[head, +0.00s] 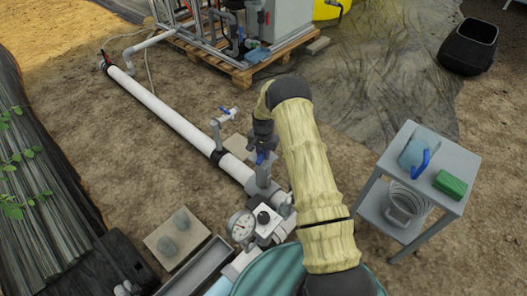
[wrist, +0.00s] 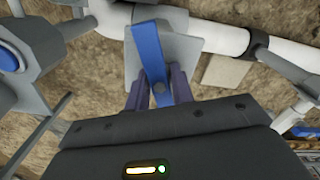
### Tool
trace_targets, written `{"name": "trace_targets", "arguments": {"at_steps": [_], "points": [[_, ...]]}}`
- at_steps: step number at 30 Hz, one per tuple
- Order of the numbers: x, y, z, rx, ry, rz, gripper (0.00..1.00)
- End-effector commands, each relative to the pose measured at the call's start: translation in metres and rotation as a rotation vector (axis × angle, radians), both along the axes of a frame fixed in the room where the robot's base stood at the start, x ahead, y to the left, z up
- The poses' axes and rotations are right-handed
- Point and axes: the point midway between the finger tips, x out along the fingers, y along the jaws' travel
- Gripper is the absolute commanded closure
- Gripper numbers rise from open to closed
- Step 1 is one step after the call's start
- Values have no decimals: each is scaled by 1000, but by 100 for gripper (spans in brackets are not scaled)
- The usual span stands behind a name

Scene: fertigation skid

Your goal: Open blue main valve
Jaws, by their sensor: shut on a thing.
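The blue main valve's handle (wrist: 148,48) is a flat blue lever with a round bolt, seen in the wrist view. It lies across the grey valve body (wrist: 186,48). My gripper (wrist: 157,92) has its two purple-grey fingers on either side of the lever's near end and is shut on it. In the head view the blue handle (head: 261,158) shows as a small patch below my dark gripper (head: 262,143), above the grey valve body (head: 263,178) on the pipe line. My arm and gripper hide part of the valve there.
A white pipe (head: 165,115) runs to the upper left, with a small blue-handled tap (head: 229,112) rising beside it. A pressure gauge (head: 241,226) stands near the valve. A grey side table (head: 450,155) is at the right. Bare soil lies between.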

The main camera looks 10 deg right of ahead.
Motion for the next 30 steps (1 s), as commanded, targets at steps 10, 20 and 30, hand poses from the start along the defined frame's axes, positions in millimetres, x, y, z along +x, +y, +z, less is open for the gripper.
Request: {"name": "trace_targets", "arguments": {"at_steps": [10, 20, 30], "points": [[-4, 1, -3, 4, 9, 417, 98], [-4, 1, -4, 4, 10, 811, 98], [-5, 0, -5, 5, 12, 1216, 98]]}}
